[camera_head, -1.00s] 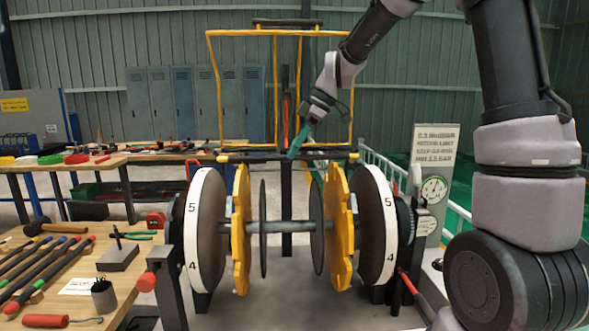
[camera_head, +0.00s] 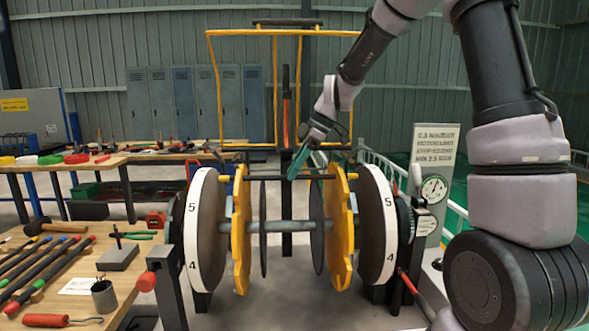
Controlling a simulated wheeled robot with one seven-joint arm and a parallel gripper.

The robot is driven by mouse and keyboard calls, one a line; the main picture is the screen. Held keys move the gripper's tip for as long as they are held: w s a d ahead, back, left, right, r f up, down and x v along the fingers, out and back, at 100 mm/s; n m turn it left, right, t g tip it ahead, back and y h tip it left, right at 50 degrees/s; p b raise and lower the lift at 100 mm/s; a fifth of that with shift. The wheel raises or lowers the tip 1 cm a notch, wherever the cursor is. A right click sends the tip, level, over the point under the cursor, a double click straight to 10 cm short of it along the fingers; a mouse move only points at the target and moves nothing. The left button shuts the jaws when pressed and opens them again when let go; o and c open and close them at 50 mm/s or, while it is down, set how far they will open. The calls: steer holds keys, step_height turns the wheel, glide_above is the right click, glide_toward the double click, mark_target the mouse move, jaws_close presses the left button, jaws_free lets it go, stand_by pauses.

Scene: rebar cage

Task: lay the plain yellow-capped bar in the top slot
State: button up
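The dark bar (camera_head: 262,178) with yellow caps lies level across the tops of the two yellow notched discs, the left one (camera_head: 241,232) and the right one (camera_head: 340,230). Its ends are at their upper rims; whether it sits fully down in the top slots is too small to tell. My gripper (camera_head: 295,171) reaches down from the upper right, its teal fingers at the bar right of its middle. It looks shut on the bar, though the fingertips are partly hidden.
Large white-rimmed wheels numbered 4 and 5, left (camera_head: 206,230) and right (camera_head: 378,225), flank the discs on a grey axle (camera_head: 285,226). A wooden bench (camera_head: 125,275) at left holds several capped bars and tools. A yellow frame (camera_head: 216,90) stands behind.

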steer(key=shift+r, duration=0.1)
steer(key=v, duration=1.1)
steer(key=s+d+r+m+t+h, duration=0.1)
steer(key=s+d+m+t+h, duration=0.1)
steer(key=s+d+m, duration=0.5)
steer(key=s+d+r+m+t+h, duration=0.2)
steer(key=s+d+m+t, duration=0.3)
steer(key=s+m, duration=0.9)
steer(key=shift+s+d+r+m, duration=0.35)
steer(key=shift+d+m, duration=0.25)
steer(key=shift+d, duration=0.5)
